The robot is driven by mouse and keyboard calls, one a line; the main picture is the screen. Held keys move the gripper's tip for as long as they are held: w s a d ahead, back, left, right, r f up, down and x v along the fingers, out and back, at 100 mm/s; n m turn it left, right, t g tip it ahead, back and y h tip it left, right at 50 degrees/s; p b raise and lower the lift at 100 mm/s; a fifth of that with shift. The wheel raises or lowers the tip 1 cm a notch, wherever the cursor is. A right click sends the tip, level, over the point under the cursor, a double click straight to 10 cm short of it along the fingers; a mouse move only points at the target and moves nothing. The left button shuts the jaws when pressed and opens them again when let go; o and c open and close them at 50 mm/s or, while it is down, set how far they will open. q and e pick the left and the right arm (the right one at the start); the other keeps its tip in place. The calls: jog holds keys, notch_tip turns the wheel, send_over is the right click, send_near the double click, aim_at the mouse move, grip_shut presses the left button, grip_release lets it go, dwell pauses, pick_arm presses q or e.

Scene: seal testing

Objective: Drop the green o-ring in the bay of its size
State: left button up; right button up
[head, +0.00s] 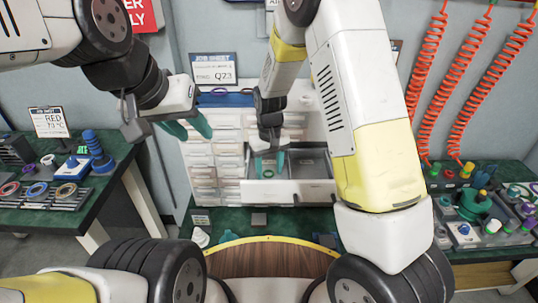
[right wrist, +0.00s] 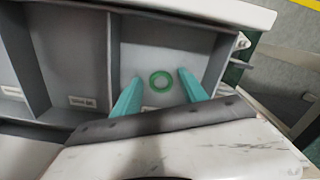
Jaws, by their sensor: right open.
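The green o-ring (head: 268,174) is in the left bay of the pulled-out grey drawer (head: 290,198). In the right wrist view the green o-ring (right wrist: 152,83) appears to lie flat on the floor of the end bay. My right gripper (head: 269,163) reaches down into that bay. In the right wrist view its teal fingers (right wrist: 158,92) stand apart on either side of the ring, without visible contact. Small labels (right wrist: 83,102) at the bays are too small to read.
The white cabinet (head: 203,155) holds several closed drawers. A left bench (head: 110,185) carries colored rings and a blue fixture. A right bench (head: 458,247) carries several colored parts below red coiled hoses (head: 430,85). Dividers (right wrist: 107,60) separate the drawer bays.

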aim_at(270, 176)
notch_tip(270, 176, up, 13)
jog(key=s+d+r+m+t+y, duration=0.2)
jog(key=s+d+r+t, duration=0.1)
jog(key=s+d+r, duration=0.75)
jog(key=s+d+r+m+t, duration=0.1)
jog(key=s+d+r+t, duration=0.2)
jog(key=s, duration=0.7)
jog(key=shift+d+r+m, duration=0.2)
jog(key=shift+r+m, duration=0.2)
jog(key=shift+r, duration=0.2)
pick_arm(q)
jog(key=shift+o, duration=0.2)
